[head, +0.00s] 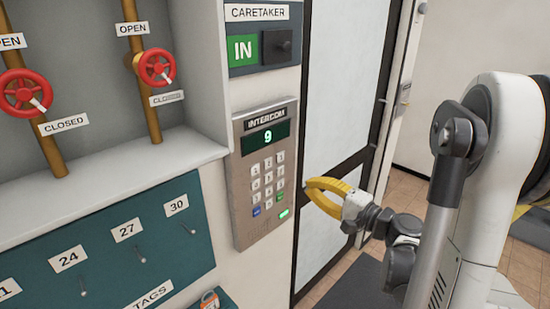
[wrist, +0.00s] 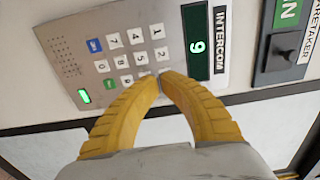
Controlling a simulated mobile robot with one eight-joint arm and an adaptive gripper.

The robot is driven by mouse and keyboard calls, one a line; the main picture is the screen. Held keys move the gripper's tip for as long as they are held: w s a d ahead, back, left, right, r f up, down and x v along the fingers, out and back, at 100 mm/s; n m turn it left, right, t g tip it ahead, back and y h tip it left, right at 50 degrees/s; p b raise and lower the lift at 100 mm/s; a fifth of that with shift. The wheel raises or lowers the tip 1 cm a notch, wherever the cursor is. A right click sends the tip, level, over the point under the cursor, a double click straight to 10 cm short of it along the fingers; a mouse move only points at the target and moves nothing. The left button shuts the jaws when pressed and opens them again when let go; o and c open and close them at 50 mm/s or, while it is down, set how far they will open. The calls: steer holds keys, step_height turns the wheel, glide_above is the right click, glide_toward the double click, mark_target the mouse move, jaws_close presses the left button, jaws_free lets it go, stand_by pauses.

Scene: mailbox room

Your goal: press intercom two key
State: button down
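The intercom panel (head: 240,190) is a grey metal box with a keypad and a green display (head: 266,138) reading 9. The two key (head: 267,162) is a small light key in the top row; in the wrist view the two key (wrist: 161,54) shows just beyond my fingertips. My gripper (head: 308,187) has yellow fingers whose tips meet with nothing between them. In the head view it is right of the panel. In the wrist view the fingertips (wrist: 162,76) overlap the panel near the three key's place, hiding it. I cannot tell whether they touch the panel.
A caretaker switch (head: 277,46) with a green IN sign is above the intercom. Red valve wheels (head: 157,68) and a teal tag board (head: 110,245) are to the left. A glazed door (head: 340,90) stands behind my gripper.

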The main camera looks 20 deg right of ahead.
mark_target(271, 164)
steer(key=shift+w+f, duration=0.1)
steer(key=x, duration=1.3)
steer(key=shift+w+a, duration=0.2)
steer(key=shift+w, duration=0.15)
steer(key=shift+w+a+f+b, duration=0.1)
steer(key=shift+w+a+b, duration=0.15)
steer(key=shift+w+b, duration=0.35)
steer(key=shift+w, duration=0.15)
